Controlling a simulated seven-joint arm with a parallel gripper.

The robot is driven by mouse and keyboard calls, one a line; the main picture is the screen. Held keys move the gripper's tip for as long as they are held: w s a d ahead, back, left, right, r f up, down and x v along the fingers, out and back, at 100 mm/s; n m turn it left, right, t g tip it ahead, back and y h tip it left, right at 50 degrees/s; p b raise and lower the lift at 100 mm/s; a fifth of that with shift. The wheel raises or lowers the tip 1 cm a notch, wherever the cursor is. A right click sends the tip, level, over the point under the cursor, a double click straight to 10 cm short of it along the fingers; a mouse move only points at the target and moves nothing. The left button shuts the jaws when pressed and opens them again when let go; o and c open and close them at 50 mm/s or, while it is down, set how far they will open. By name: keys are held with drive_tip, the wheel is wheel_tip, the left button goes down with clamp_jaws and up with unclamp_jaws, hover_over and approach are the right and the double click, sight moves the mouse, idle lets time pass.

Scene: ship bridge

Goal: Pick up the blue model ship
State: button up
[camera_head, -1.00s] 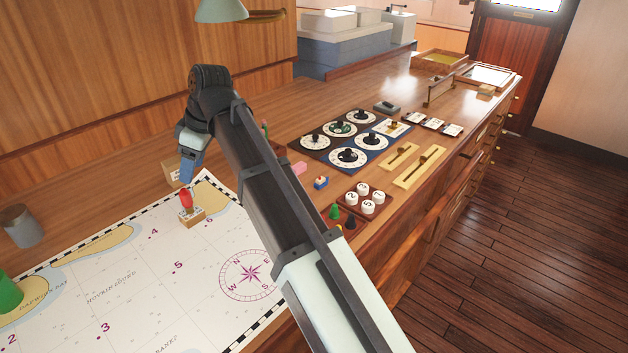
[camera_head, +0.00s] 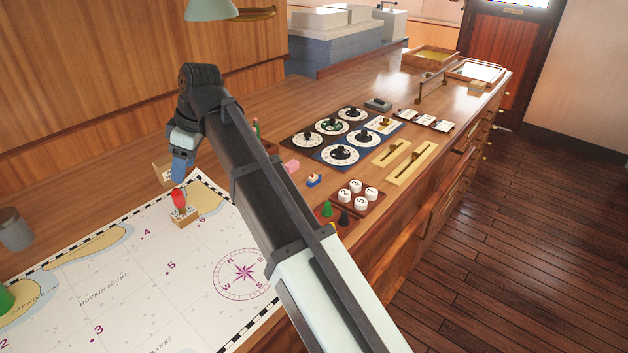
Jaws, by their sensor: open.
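My gripper (camera_head: 182,168) points down above the far edge of the chart, just behind a red piece on a small wooden block (camera_head: 184,219). Its blue fingers are seen from the side; it is open, and nothing shows between the fingers. A small blue piece with a lighter top (camera_head: 313,181) lies on the counter to the right of my arm. It may be the blue model ship, but it is too small to be sure. My arm crosses the middle of the view and hides part of the counter and chart.
The chart (camera_head: 120,275) covers the near left counter. A grey cup (camera_head: 15,230) and a green piece (camera_head: 5,299) stand at the left edge. A pink block (camera_head: 291,166), dial panels (camera_head: 340,154) and a rack of white numbered pieces (camera_head: 357,193) lie right of my arm.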

drive_tip(key=w+d+m+t+h, duration=0.1)
drive_tip(key=w+d+m, duration=0.1)
drive_tip(key=w+d, duration=0.6)
drive_tip(key=w+d+m, duration=0.2)
drive_tip(key=w+d, duration=0.2)
drive_tip(key=d, duration=0.8)
drive_tip(key=m+g+h, duration=0.1)
drive_tip(key=m+h, duration=0.3)
drive_tip(key=m, duration=1.8)
hover_over(315, 175)
drive_tip(key=f, duration=0.1)
wheel_tip(315, 175, down, 13)
drive_tip(key=shift+s+f, duration=0.1)
clamp_jaws()
